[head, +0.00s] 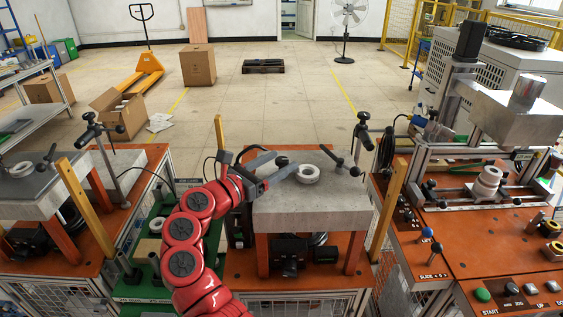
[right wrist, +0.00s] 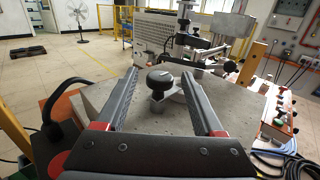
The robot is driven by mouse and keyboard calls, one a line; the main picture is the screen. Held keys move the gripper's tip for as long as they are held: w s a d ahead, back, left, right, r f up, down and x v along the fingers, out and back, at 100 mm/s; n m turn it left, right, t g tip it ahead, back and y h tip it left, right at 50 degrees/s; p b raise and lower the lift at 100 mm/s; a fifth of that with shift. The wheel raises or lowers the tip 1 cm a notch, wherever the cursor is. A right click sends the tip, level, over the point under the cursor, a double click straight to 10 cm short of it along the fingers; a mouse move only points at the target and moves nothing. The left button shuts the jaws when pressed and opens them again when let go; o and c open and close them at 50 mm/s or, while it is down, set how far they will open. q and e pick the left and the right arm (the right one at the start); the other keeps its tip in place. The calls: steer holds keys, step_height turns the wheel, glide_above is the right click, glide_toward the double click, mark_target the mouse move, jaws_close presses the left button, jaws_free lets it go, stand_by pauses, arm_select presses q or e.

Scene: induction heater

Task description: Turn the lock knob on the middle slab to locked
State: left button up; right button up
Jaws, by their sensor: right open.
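The middle slab (head: 312,208) is a thick grey block on orange legs. A white ring (head: 307,173) lies on its top, and a black T-shaped handle (head: 340,162) stands at its right side. My right gripper (head: 286,161) reaches over the slab's left part, pointing right, just left of the ring. In the right wrist view, my right gripper (right wrist: 158,74) is open and empty. A black round-topped knob (right wrist: 160,78) shows between its fingers, above the slab (right wrist: 225,122), with apparent space on both sides. I cannot make that knob out clearly in the head view. My left gripper is out of view.
An orange control bench (head: 430,240) with buttons and a press stands to the right. Another slab (head: 35,190) on an orange-topped bench stands left. Yellow posts (head: 385,218) flank the middle slab. A black upright handle (head: 363,130) rises behind its right edge.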

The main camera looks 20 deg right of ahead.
steer(key=b+v, duration=0.3)
steer(key=v, duration=1.3)
steer(key=shift+f, duration=0.1)
